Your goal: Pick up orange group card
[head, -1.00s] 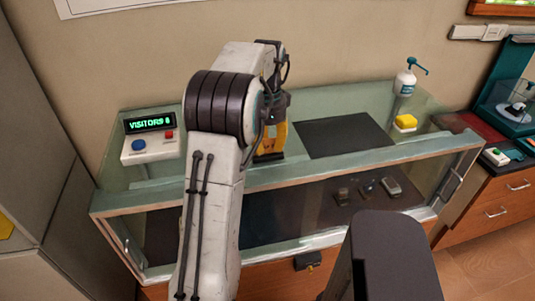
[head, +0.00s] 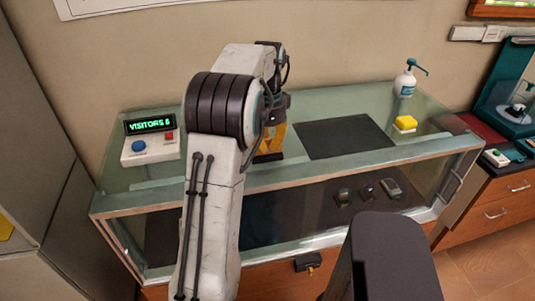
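My arm reaches over the glass display case, and its end, my gripper (head: 269,155), is low at the back of the glass top. The arm's white and black links hide most of it. Orange-yellow parts with a dark lower edge show there. I cannot tell whether they are my gripper's fingers or the orange group card, so I do not make out the card for certain. Whether the gripper is open or shut is hidden too.
The glass case (head: 350,158) bears a visitor counter box (head: 150,147) at left, a dark mat (head: 345,137), a yellow sponge-like block (head: 405,123) and a pump bottle (head: 404,82). Small devices (head: 367,191) lie inside the case. A wall stands close behind.

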